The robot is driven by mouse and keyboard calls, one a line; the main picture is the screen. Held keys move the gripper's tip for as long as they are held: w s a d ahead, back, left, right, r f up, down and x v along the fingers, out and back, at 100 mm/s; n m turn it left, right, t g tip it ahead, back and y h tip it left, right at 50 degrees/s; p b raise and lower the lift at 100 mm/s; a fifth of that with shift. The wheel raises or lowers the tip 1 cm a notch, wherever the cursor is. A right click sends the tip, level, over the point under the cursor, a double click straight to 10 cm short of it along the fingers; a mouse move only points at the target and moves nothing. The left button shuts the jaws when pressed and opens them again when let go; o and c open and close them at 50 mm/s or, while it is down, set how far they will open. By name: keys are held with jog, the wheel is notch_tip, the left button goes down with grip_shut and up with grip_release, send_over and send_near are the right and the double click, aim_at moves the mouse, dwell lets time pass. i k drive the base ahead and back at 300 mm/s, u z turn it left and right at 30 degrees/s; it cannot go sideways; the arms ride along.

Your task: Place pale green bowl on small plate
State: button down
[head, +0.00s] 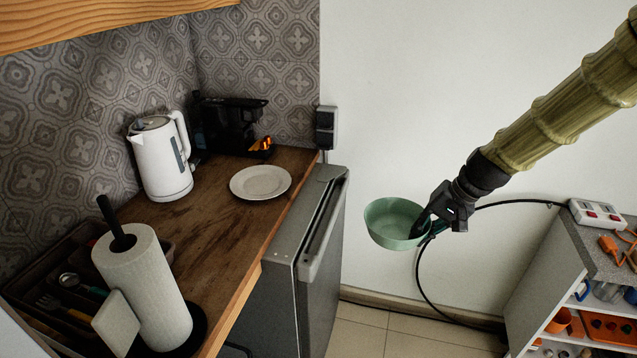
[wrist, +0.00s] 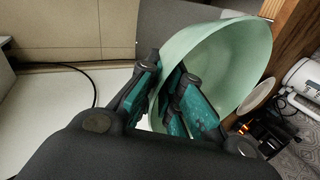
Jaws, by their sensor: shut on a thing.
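The pale green bowl (head: 392,222) hangs in the air to the right of the counter, in front of the white wall. My gripper (head: 425,226) is shut on the bowl's right rim. In the wrist view the teal-padded fingers (wrist: 182,100) pinch the wall of the bowl (wrist: 235,60), one inside and one outside. The small plate (head: 260,181) is white, empty and lies flat on the wooden counter, left of the bowl and apart from it. In the wrist view the plate (wrist: 262,92) shows partly behind the bowl.
A white kettle (head: 160,160) and a black coffee machine (head: 230,125) stand behind the plate. A paper towel roll (head: 145,285) and a cutlery tray (head: 40,268) are at the front left. A grey fridge (head: 300,270) edges the counter. A shelf unit (head: 560,270) stands right.

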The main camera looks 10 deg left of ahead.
aim_at(261, 184)
jog(key=z, duration=1.05)
jog(key=i, duration=1.15)
jog(key=u, duration=2.1)
